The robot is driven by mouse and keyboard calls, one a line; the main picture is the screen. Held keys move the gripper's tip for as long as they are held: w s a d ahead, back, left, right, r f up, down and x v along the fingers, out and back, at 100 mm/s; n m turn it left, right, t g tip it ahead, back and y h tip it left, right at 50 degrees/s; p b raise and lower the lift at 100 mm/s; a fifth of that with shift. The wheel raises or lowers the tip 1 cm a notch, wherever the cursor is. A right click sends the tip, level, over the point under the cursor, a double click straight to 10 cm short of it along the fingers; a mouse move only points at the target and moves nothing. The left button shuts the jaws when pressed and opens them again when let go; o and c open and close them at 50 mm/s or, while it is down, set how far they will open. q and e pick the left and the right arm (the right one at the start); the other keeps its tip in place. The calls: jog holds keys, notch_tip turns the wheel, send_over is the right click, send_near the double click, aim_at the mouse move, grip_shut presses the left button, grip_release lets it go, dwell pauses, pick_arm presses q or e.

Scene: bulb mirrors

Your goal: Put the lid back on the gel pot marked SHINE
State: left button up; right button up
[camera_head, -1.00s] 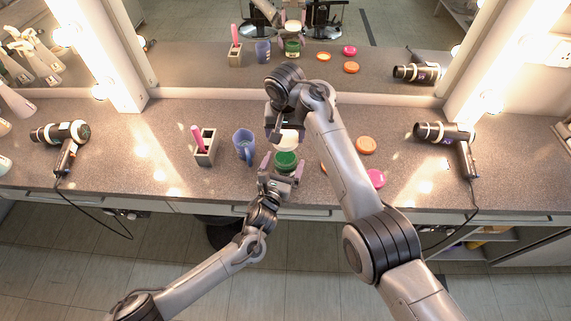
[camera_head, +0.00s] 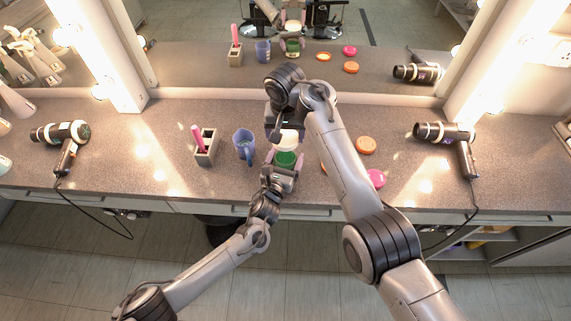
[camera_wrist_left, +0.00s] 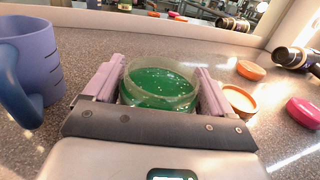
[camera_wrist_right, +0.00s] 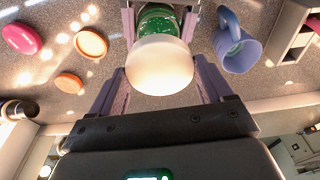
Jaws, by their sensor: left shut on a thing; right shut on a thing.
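The pot of green gel (camera_head: 285,159) stands upright and lidless on the counter; it also shows in the left wrist view (camera_wrist_left: 158,84). I cannot read its label. My left gripper (camera_head: 284,163) is shut on the pot, one finger on each side. My right gripper (camera_head: 287,142) is shut on a round cream-white lid (camera_wrist_right: 160,66), just behind the pot and apart from its open mouth in the head view. The lid partly covers the pot in the right wrist view. My right arm hides some counter to the right.
A blue mug (camera_head: 244,145) and a holder with a pink item (camera_head: 207,148) stand left. An orange lid (camera_head: 366,145), a pink lid (camera_head: 376,178) and a partly hidden orange piece (camera_wrist_right: 69,83) lie right. Hair dryers (camera_head: 64,136) lie toward both ends. The mirror is behind.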

pick_arm(q)
jog(key=c, duration=0.4)
jog(key=shift+c, duration=0.3)
pick_arm(e)
send_over(286, 158)
jog(key=shift+s+a+f, duration=0.1)
jog(key=shift+s+f, duration=0.1)
jog(key=shift+f, duration=1.05)
jog(key=shift+s+f, duration=0.15)
jog(key=shift+f, duration=1.1)
jog(key=shift+f, duration=0.1)
jog(key=shift+f, duration=0.8)
jog(key=shift+f, duration=0.4)
jog(key=shift+f, duration=0.25)
